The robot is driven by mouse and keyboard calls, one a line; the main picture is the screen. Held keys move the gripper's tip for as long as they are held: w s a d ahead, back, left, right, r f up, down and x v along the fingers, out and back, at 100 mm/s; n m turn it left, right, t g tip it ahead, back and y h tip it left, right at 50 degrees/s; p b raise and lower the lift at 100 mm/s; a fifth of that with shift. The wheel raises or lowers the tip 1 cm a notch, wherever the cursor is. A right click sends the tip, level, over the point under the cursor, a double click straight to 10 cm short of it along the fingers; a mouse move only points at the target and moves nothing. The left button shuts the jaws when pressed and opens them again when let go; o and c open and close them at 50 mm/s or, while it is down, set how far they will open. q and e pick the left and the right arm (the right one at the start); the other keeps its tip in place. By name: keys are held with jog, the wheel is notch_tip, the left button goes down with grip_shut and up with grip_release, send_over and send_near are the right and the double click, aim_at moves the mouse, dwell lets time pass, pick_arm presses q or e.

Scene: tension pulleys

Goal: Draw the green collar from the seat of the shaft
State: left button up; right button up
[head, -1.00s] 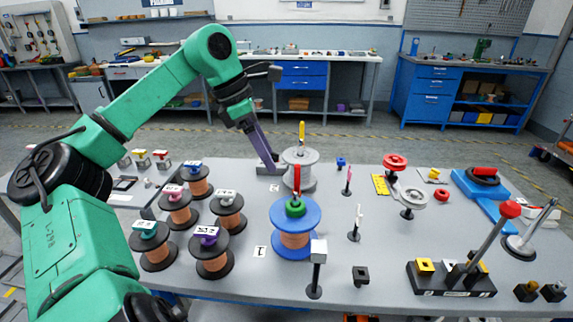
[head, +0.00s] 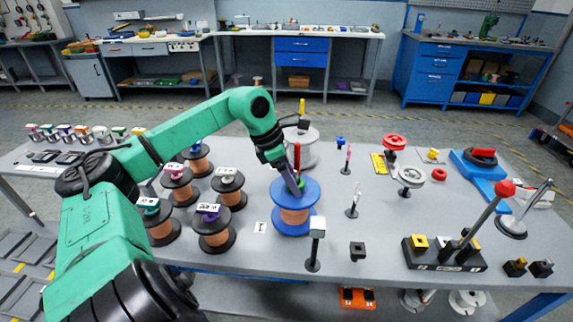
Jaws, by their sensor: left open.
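The blue-flanged spool (head: 294,225) with copper-coloured winding stands upright near the table's middle. A red shaft (head: 297,154) rises from its top. The green collar (head: 300,185) sits low around the shaft on the spool's top and is partly hidden by my gripper. My left gripper (head: 295,184) reaches down from the upper left, its open fingers at the collar. I cannot tell whether they touch it. My right gripper is not in view.
Several black-flanged copper spools (head: 215,228) with tags stand left of the blue spool. A grey spool (head: 300,148) stands close behind it. A post with a white block (head: 317,228) stands in front. A black block with a red-knobbed lever (head: 445,252) is at right.

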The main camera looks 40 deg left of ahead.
pick_arm(q)
jog(key=c, duration=1.1)
jog(key=shift+r, duration=0.1)
jog(key=shift+w+r, duration=0.1)
jog(key=shift+r, duration=0.1)
jog(key=shift+r+p, duration=0.45)
jog(key=shift+p, duration=0.2)
jog(key=shift+r+p, duration=0.95)
jog(key=shift+r, duration=0.1)
jog(key=shift+p, duration=0.4)
